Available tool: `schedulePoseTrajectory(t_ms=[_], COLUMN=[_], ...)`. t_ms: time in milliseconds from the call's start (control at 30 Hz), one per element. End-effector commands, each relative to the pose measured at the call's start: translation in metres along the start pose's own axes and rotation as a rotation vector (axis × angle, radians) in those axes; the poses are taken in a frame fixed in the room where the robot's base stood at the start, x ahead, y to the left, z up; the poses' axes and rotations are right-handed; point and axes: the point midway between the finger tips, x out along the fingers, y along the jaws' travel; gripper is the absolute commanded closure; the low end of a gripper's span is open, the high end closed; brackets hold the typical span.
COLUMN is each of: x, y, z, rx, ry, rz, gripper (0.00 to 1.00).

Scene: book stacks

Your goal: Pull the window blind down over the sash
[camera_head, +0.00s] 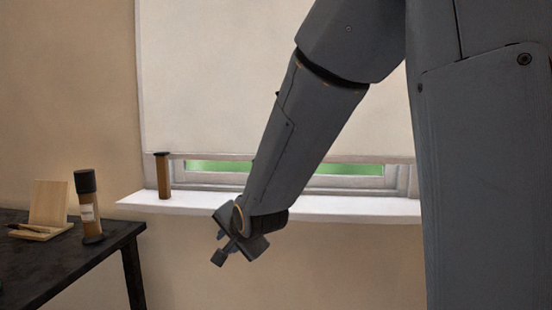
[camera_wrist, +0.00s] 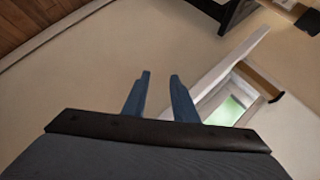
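The cream window blind (camera_head: 270,75) hangs over most of the window in the head view. Its bottom hem (camera_head: 225,156) is a little above the sill, and a strip of the sash (camera_head: 225,181) with green glass shows below it. My forearm hides part of the blind and hem. My gripper (camera_head: 222,250) is below and in front of the sill, apart from the blind. In the wrist view its two blue fingers (camera_wrist: 160,84) stand apart with nothing between them. The sash (camera_wrist: 226,110) shows tilted to their right.
A brown cylinder with a dark cap (camera_head: 163,176) stands on the white sill (camera_head: 200,202) at the left. A dark table (camera_head: 60,257) at the lower left carries a labelled bottle (camera_head: 88,205) and a wooden stand (camera_head: 48,208). The wall below the sill is bare.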

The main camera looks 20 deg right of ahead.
Motion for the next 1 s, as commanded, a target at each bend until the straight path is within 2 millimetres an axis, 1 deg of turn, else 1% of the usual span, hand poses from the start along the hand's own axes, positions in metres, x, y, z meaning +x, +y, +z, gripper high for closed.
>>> schedulePoseTrajectory(t_ms=[33,67,100,167,200,300,400,500,567,667,767,1000], x=[-0.009,-0.011,-0.015,-0.022,-0.026,-0.040,-0.051,-0.059,-0.061,-0.058,-0.048,-0.014], y=[-0.009,-0.013,-0.018,-0.024,-0.027,-0.032,-0.035,-0.036,-0.036,-0.038,-0.040,-0.049], z=[-0.032,-0.048,-0.070,-0.102,-0.122,-0.166,-0.198,-0.216,-0.222,-0.227,-0.230,-0.243], rx=[0.077,0.124,0.185,0.273,0.328,0.450,0.537,0.592,0.610,0.621,0.621,0.620], ry=[0.047,0.071,0.104,0.148,0.174,0.226,0.257,0.274,0.278,0.280,0.279,0.280], rz=[-0.029,-0.050,-0.083,-0.132,-0.167,-0.248,-0.317,-0.362,-0.377,-0.389,-0.388,-0.387], gripper=[0.74,0.74,0.74,0.74,0.74,0.74,0.74,0.74,0.74,0.74,0.74,0.74])
